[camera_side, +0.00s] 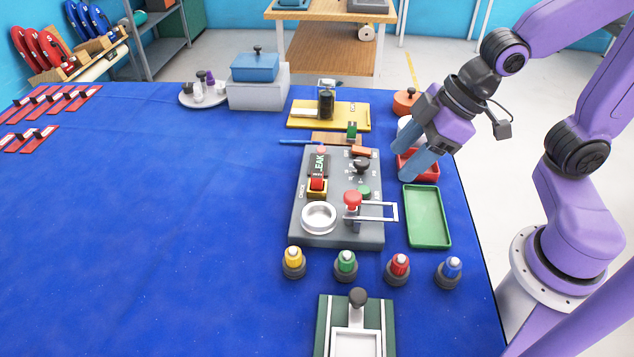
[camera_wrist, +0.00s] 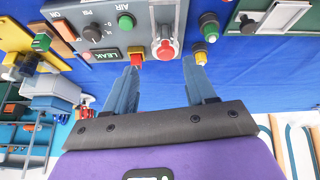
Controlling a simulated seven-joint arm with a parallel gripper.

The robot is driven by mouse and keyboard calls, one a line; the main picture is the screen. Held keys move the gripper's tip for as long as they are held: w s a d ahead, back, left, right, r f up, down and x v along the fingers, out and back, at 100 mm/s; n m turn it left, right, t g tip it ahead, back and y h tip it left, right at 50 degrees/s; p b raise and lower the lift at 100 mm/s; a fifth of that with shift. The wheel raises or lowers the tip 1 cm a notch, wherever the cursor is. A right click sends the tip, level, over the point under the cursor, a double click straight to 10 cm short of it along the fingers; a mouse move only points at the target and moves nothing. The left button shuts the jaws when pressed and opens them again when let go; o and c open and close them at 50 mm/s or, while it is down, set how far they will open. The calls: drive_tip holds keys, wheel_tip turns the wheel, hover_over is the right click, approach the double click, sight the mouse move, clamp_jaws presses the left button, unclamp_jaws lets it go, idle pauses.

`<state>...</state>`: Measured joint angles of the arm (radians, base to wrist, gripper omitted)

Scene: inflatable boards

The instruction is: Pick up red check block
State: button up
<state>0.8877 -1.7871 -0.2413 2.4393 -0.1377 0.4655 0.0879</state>
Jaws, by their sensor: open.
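A red block (camera_side: 317,184) sits in a yellow-edged holder beside the CHECK lettering on the grey panel (camera_side: 294,215). It also shows as a small red block (camera_wrist: 137,57) beyond the left finger in the wrist view. My gripper (camera_side: 403,166) is to the right of the panel, tilted, with its blue fingers above the red tray (camera_side: 428,174). In the wrist view my gripper (camera_wrist: 162,66) has its fingers spread apart with nothing between them. The gripper hides part of the red tray, so its contents cannot be told.
The panel carries a red-topped lever (camera_side: 352,200), a silver ring (camera_side: 319,217) and a dark knob (camera_side: 361,165). A green tray (camera_side: 428,216) lies to its right. Several coloured-top pegs stand in front, including a yellow one (camera_side: 293,261). The left of the blue table is mostly clear.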

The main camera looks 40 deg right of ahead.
sight(320, 175)
drive_tip(key=w+a+r+m+t+y, duration=0.2)
drive_tip(key=w+t+y, duration=0.4)
drive_tip(key=w, duration=0.5)
drive_tip(key=shift+g, duration=0.3)
wheel_tip(320, 175, down, 12)
drive_tip(key=shift+r, duration=0.2)
drive_tip(key=shift+x, duration=2.6)
drive_tip(key=shift+r, duration=0.1)
clamp_jaws()
